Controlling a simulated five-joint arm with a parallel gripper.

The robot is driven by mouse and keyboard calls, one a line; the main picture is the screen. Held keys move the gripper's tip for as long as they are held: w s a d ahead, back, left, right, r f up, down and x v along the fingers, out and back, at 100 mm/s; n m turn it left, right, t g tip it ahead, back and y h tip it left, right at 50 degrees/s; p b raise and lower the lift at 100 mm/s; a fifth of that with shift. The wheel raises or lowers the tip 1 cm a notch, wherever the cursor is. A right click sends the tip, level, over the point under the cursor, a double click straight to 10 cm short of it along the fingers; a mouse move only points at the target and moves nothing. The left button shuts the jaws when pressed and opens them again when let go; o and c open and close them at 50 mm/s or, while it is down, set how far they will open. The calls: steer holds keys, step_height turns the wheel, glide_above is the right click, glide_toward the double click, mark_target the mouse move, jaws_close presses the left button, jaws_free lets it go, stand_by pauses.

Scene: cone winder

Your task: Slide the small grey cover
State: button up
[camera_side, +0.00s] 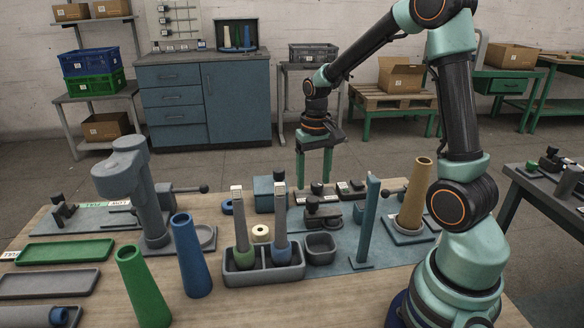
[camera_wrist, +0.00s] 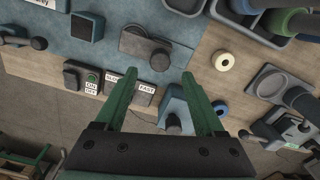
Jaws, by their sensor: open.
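My gripper (camera_side: 314,178) is open and empty in the side view, fingers pointing down above the back of the bench. In the wrist view my gripper (camera_wrist: 159,76) has its two green fingers spread apart. A dark grey block with a round knob (camera_wrist: 146,46) lies just beyond the fingertips; it also shows in the side view (camera_side: 322,212). A switch box marked ON and OFF (camera_wrist: 83,77) and one marked SLOW and FAST (camera_wrist: 130,88) lie near the left finger. I cannot tell for certain which grey part is the cover.
A blue box (camera_wrist: 176,104) shows between the fingers. A cream ring (camera_wrist: 223,60) lies on bare wood. A tall blue post (camera_side: 369,222) and a tan cone (camera_side: 415,195) stand at right. A two-part tray (camera_side: 264,276) holds two upright tools. Green cone (camera_side: 143,287) and blue cone (camera_side: 191,256) stand at left.

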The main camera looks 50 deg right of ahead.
mark_target(313, 199)
step_height(313, 199, down, 7)
steer(key=shift+r, duration=0.2)
jaws_close()
stand_by(1.5)
